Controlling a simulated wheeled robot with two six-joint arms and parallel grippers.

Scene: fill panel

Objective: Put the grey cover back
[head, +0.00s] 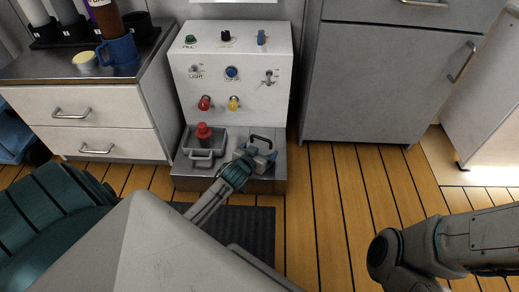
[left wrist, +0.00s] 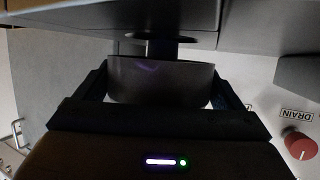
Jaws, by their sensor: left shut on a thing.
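My left gripper (head: 261,139) is over the right part of the low metal ledge in front of the white panel. It is shut on a dark round knob (left wrist: 160,78), which shows between its fingers in the left wrist view. A short stem joins the knob to a flat grey piece (left wrist: 70,20), which looks like the grey cover. The wrist view appears upside down, so this piece lies under the gripper. I cannot tell whether it touches the ledge. In the head view my gripper and wrist mostly hide it. My right arm shows at lower right; its gripper is out of view.
An open grey bin (head: 202,159) with a red-topped item (head: 204,131) stands left of the gripper on the ledge (head: 232,186). The white panel (head: 250,95) has a red knob (head: 205,103) and a yellow knob (head: 234,103). Cabinets flank it; the wooden floor at right is clear.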

